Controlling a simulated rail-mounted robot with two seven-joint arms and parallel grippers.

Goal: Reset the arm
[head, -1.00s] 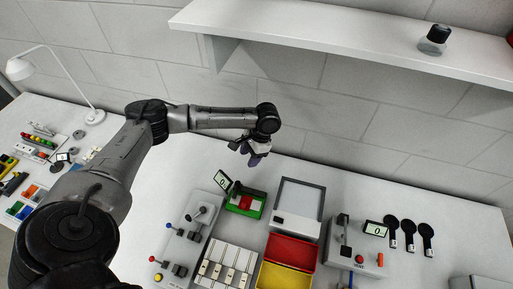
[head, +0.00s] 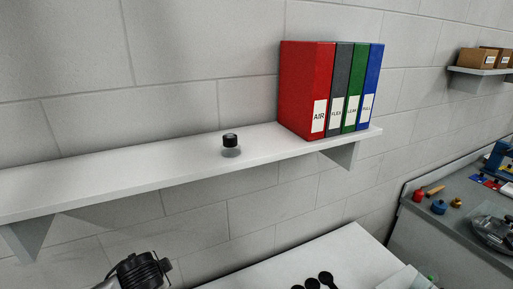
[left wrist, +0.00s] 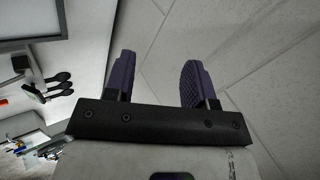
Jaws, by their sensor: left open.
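Part of my left arm shows at the bottom left of the head view, below the shelf; its gripper is out of that frame. In the left wrist view my left gripper (left wrist: 158,82) is open. Its two dark purple ridged fingers stand apart with nothing between them, in front of the pale block wall. My right gripper is in neither view.
A white wall shelf (head: 110,185) holds a small black-capped jar (head: 231,146) and several binders, a red one (head: 305,90) leftmost. Below is a white bench (head: 320,262) with black paddle-shaped pieces (head: 326,279). A grey bench (head: 425,225) with small parts stands at right.

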